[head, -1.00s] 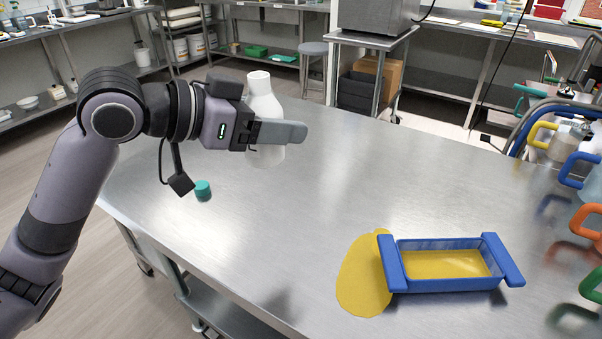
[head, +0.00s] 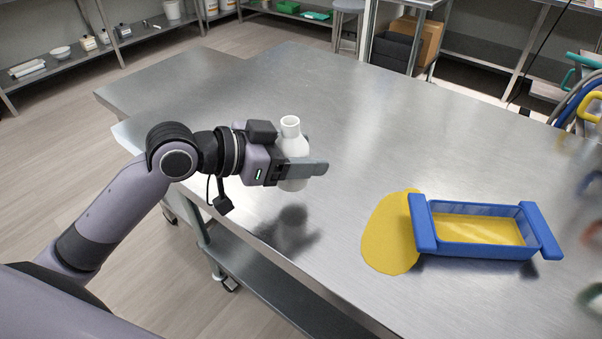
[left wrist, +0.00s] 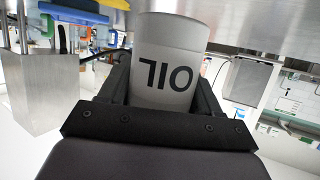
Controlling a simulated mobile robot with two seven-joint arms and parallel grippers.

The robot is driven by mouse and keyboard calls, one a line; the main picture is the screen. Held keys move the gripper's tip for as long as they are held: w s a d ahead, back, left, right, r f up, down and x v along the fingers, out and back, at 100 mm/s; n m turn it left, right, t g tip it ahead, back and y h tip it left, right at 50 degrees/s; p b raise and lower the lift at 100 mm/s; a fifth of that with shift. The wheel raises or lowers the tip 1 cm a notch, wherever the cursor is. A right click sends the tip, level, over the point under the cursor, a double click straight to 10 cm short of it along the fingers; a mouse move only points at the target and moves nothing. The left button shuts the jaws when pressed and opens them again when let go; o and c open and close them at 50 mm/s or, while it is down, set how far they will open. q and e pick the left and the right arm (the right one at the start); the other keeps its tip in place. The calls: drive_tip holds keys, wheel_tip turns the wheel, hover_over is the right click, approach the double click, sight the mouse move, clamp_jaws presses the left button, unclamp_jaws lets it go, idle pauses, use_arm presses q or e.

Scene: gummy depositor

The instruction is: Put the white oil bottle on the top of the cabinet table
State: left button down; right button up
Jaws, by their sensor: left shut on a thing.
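The white oil bottle (head: 292,142) is upright in the head view, its open neck at the top. My left gripper (head: 302,172) is shut on its body and holds it above the steel table (head: 330,110), with a shadow on the table below it. In the left wrist view the bottle (left wrist: 165,85) sits between the two fingers, with the label "OIL" showing upside down. My right gripper is in neither view. I cannot tell which surface is the cabinet table.
A blue tray (head: 424,221) with yellow liquid stands on the table, beside a yellow spill (head: 390,240). The tabletop behind the bottle is clear. Shelving (head: 75,60) and a grey bin (head: 392,50) are at the back.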

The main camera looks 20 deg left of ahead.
use_arm(q)
drive_tip(key=shift+f, duration=2.2)
drive_tip(key=shift+b, duration=0.3)
drive_tip(key=shift+f, duration=0.2)
drive_tip(key=shift+c, duration=1)
unclamp_jaws()
drive_tip(key=shift+r, duration=0.15)
